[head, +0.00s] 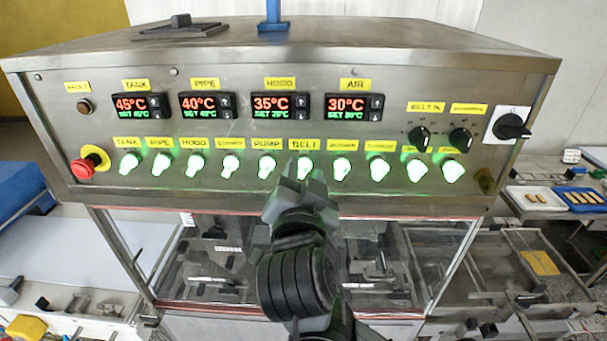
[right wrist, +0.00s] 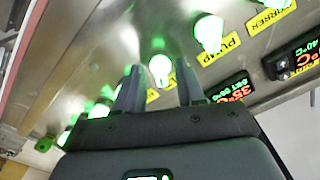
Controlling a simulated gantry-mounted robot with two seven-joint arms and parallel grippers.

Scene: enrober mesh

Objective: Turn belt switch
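The belt switch (head: 305,166) is a glowing green knob under the yellow BELT label (head: 304,143) on the steel control panel. My right gripper (head: 304,172) is directly in front of it and partly covers it. In the right wrist view the right gripper (right wrist: 159,85) has its two fingers apart. The lit belt switch (right wrist: 160,67) shows between the fingertips. I cannot tell whether either finger touches it. My left gripper is not in view.
A row of similar green-lit knobs runs along the panel, with the pump switch (head: 267,166) close on the left. A red emergency stop (head: 84,168) is at the far left. A black rotary switch (head: 512,127) is at the right. Four displays sit above.

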